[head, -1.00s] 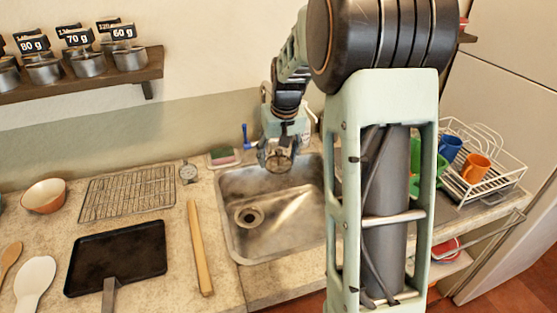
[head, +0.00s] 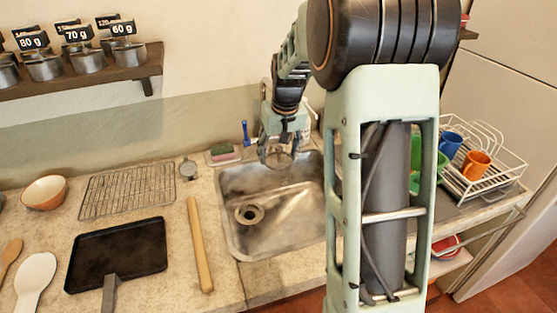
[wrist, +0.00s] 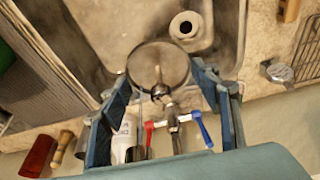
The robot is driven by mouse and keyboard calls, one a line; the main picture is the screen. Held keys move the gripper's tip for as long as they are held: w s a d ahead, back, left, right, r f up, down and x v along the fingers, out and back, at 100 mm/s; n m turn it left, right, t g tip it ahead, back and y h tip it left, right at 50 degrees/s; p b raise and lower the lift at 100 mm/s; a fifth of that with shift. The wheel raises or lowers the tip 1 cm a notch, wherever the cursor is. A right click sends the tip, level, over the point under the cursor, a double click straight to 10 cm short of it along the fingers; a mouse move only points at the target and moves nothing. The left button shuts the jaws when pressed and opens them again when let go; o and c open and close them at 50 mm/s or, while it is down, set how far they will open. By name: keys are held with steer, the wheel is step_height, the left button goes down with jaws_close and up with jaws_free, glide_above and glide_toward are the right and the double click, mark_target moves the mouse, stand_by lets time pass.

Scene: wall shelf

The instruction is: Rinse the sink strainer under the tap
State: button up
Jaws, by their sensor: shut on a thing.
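My gripper (head: 279,158) is shut on the sink strainer (wrist: 158,66), a round grey metal disc held between the fingers in the wrist view. The strainer is above the back of the metal sink (head: 285,222), clear of the drain hole (head: 249,214). In the wrist view the tap (wrist: 172,120), with a red and a blue handle, sits just behind the strainer. Its spout overlaps the strainer's near edge in the picture. I cannot make out water. In the head view my gripper and wrist hide most of the tap.
Left of the sink are a rolling pin (head: 200,245), a black tray (head: 117,256), a wire rack (head: 128,188) and a small dial (head: 188,169). A sponge (head: 222,151) lies behind the sink. A dish rack (head: 500,178) with mugs stands right.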

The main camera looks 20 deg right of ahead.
steer(key=shift+d, duration=0.15)
steer(key=shift+d, duration=0.4)
steer(key=shift+s, duration=0.1)
steer(key=s+a+b, duration=0.1)
steer(key=s+b, duration=0.1)
steer(key=s, duration=0.6)
steer(key=shift+b, duration=0.3)
stand_by(0.3)
steer(key=shift+r, duration=0.1)
stand_by(1.1)
steer(key=s+r+p, duration=0.2)
steer(key=s+r, duration=0.1)
steer(key=s, duration=0.2)
steer(key=shift+a+r, duration=0.4)
steer(key=shift+a, duration=0.05)
